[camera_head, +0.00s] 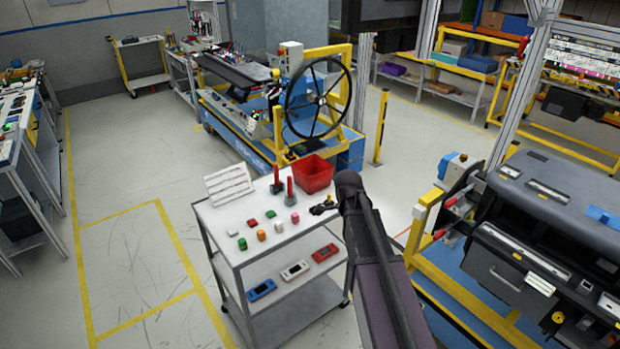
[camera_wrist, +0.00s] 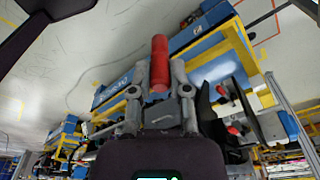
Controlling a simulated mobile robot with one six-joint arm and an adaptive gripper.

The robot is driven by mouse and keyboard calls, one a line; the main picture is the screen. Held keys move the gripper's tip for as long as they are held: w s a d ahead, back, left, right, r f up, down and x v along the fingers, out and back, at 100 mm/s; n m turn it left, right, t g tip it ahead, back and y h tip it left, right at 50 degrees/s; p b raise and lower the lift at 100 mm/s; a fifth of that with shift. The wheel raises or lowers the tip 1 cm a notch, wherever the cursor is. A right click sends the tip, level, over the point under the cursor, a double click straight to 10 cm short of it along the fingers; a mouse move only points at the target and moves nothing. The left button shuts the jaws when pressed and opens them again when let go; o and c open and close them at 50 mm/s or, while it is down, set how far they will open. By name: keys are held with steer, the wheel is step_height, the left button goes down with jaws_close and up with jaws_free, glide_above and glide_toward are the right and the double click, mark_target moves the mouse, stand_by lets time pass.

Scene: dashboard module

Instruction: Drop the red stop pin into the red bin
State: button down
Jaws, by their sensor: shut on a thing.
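A red stop pin (camera_wrist: 159,58) stands out between the fingers of my gripper (camera_wrist: 160,74) in the wrist view, and the gripper is shut on it. The red bin (camera_head: 314,174) is an open box at the back right corner of the cart. Its inside is partly seen from above. My gripper is outside the bin.
The white cart (camera_head: 262,248) also carries two upright red pins (camera_head: 290,190) on dark bases, a white slatted rack (camera_head: 229,184) and several small coloured blocks. Its lower shelf holds several small devices (camera_head: 295,270). A blue and yellow bench with a black wheel (camera_head: 318,98) stands behind.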

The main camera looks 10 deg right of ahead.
steer(key=shift+w+f+b, duration=0.1)
steer(key=shift+f+b, duration=3.05)
steer(key=shift+f, duration=0.2)
